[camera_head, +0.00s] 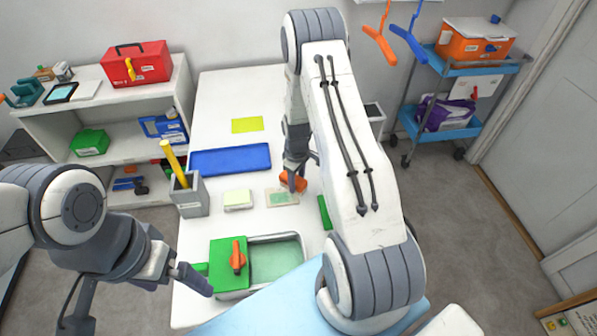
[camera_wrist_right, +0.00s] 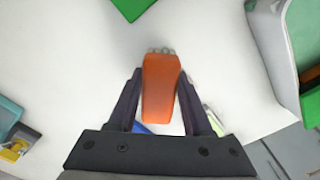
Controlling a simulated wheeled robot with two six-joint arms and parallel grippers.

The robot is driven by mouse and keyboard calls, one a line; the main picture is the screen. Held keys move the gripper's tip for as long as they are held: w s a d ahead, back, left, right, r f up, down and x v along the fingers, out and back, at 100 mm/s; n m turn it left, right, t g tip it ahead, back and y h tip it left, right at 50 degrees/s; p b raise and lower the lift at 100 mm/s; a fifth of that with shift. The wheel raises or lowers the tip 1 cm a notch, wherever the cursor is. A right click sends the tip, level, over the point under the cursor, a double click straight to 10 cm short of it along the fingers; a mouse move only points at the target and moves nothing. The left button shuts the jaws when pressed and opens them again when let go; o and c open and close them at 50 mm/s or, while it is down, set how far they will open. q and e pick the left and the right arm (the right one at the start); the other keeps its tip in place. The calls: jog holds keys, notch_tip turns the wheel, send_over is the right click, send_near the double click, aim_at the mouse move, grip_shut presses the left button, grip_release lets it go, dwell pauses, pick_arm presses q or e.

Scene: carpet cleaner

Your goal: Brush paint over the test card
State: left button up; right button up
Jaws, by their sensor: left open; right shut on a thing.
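My right gripper (camera_head: 296,174) is shut on an orange-handled brush (camera_head: 293,182). In the right wrist view the brush (camera_wrist_right: 160,88) sits between the fingers, its short grey bristles at the top. In the head view the brush is at the upper right edge of the test card (camera_head: 284,198), a pale card with a green patch; I cannot tell whether the bristles touch it. A pale tray (camera_head: 303,238) of green paint stands at the front, with a green lid (camera_head: 222,249) with an orange handle at its left. My left gripper (camera_head: 138,290) is open and empty, left of the tray.
Behind are a blue mat (camera_head: 230,158) and a yellow card (camera_head: 247,125). A grey holder (camera_head: 189,203) with a yellow stick stands left. The white tabletop's back is clear.

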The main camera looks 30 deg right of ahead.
jog(key=shift+r+p, duration=0.65)
jog(key=shift+r, duration=0.6)
